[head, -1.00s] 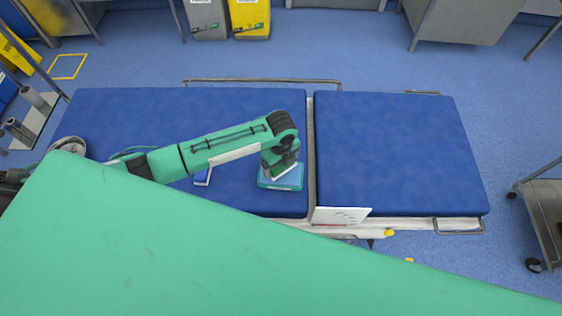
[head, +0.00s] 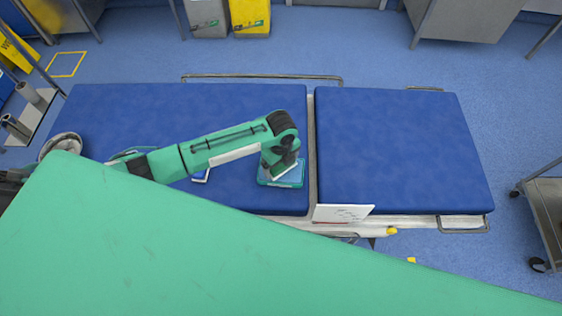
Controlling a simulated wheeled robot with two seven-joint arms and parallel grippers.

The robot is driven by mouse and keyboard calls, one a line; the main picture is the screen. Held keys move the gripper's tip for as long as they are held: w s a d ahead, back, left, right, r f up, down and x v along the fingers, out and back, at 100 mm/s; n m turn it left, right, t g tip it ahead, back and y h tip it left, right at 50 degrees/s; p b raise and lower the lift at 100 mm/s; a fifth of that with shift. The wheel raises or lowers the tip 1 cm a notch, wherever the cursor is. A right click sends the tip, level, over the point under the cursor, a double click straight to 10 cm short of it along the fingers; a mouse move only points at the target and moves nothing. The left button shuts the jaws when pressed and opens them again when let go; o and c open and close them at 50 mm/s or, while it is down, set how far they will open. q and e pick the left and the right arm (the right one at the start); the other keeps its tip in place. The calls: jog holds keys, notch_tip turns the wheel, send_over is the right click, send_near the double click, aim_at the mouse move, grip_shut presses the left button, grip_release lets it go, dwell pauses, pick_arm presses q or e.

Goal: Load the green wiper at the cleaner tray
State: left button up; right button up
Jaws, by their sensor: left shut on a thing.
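My left gripper (head: 280,168) points down at the small teal-rimmed tray (head: 296,182) on the left blue pad, near the gap between the pads. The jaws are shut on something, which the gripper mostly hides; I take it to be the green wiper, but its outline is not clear. The gripper's tip is over or in the tray; I cannot tell whether the held thing touches the tray's bottom. My right gripper is not in view.
The operating table has a left blue pad (head: 240,105) and a bare right blue pad (head: 400,150). A small blue-and-white object (head: 201,178) lies partly under my left arm. A white card (head: 342,213) is at the near edge. A metal cart (head: 547,205) stands at right.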

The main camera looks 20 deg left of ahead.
pick_arm(q)
jog(key=shift+f, duration=0.5)
dwell(0.5)
dwell(0.9)
jog(key=shift+s+f, duration=0.1)
dwell(1.0)
